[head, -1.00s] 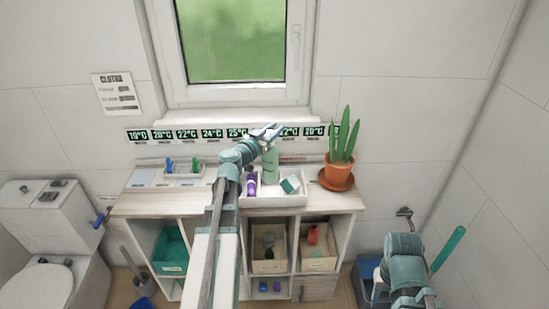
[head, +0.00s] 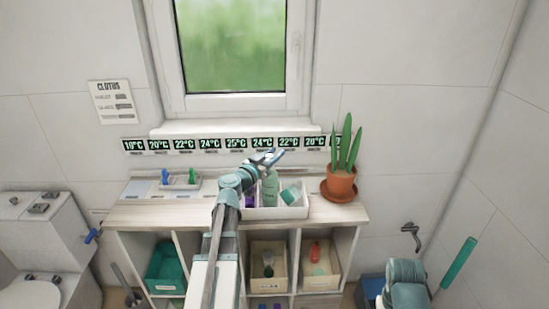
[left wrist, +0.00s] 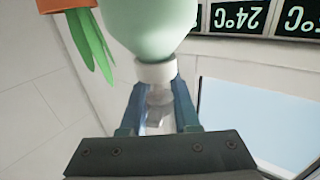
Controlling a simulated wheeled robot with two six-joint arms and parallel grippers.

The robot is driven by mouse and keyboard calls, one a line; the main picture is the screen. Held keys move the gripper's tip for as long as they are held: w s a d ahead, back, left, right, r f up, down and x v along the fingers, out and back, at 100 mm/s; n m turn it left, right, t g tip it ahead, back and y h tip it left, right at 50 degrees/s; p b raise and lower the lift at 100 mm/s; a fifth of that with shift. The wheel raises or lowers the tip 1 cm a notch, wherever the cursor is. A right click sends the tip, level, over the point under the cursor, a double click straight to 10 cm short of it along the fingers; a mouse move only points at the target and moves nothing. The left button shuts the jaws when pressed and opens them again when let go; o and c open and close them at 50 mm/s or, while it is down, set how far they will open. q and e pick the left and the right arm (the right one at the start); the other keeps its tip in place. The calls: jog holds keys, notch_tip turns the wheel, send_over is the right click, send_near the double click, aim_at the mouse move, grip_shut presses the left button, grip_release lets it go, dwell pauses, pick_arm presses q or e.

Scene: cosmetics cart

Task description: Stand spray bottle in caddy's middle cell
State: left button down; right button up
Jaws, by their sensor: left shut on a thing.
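The pale green spray bottle (head: 270,189) is upright in the head view, at the middle of the white caddy (head: 278,213). Its lower end is hidden by the caddy's front wall, so I cannot tell whether it touches the floor of the cell. My left gripper (head: 270,157) is shut on the bottle's white neck (left wrist: 156,72), as the left wrist view shows; the green body (left wrist: 150,25) is beyond the fingers. A purple item (head: 250,201) is in the caddy's left part, partly behind my arm. A teal-and-white box (head: 290,194) leans in the right part. My right gripper is not visible.
A potted plant (head: 341,184) stands right of the caddy on the wooden cart top (head: 330,211). A small tray (head: 180,183) with blue and green items is at the left. The wall with temperature labels (head: 236,144) is close behind.

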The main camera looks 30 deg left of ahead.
pick_arm(q)
jog(key=shift+f, duration=0.1)
jog(key=c, duration=0.6)
grip_release()
jog(key=shift+c, duration=0.2)
jog(key=shift+r, duration=0.25)
jog(key=s+a, duration=0.1)
jog(key=s, duration=1.1)
jog(key=shift+f, duration=0.1)
